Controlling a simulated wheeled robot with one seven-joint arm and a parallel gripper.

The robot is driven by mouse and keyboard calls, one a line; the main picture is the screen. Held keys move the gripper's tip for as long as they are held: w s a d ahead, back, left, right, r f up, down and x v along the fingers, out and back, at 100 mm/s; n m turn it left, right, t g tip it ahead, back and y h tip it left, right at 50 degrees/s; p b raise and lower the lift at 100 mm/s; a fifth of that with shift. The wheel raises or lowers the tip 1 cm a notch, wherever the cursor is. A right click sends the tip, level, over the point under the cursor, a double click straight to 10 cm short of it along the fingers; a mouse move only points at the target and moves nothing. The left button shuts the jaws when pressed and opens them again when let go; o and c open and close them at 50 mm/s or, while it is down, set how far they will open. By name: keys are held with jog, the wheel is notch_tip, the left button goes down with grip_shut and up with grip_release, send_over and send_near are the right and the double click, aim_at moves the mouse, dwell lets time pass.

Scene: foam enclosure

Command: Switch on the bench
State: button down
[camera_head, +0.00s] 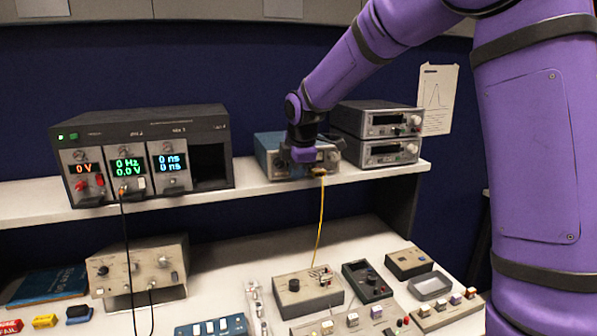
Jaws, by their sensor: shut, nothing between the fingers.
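The bench has a shelf (240,196) above a white worktop (225,262). A dark rack unit (150,120) stands at the left of the shelf. Its three panels show lit readings: orange 0 V, green 0 Hz and 0.0 V, blue 0 ns twice. A small green light glows at its upper left. A blue-grey instrument (268,150) stands mid-shelf. My gripper (304,156) is shut and empty at its front, hiding part of its face; I cannot tell whether it touches. Two stacked grey instruments (375,136) stand right of it. A blue box with white switches (212,327) lies at the front.
A yellow cable (320,220) hangs from the blue-grey instrument to a beige box (308,292). A black cable (124,230) hangs from the rack. A knobbed beige unit (138,270) and several small boxes crowd the worktop. My purple arm covers the right side.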

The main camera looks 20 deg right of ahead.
jog(key=shift+w+f, duration=0.1)
jog(key=shift+w, duration=0.15)
dwell(0.4)
jog(key=shift+r, duration=0.85)
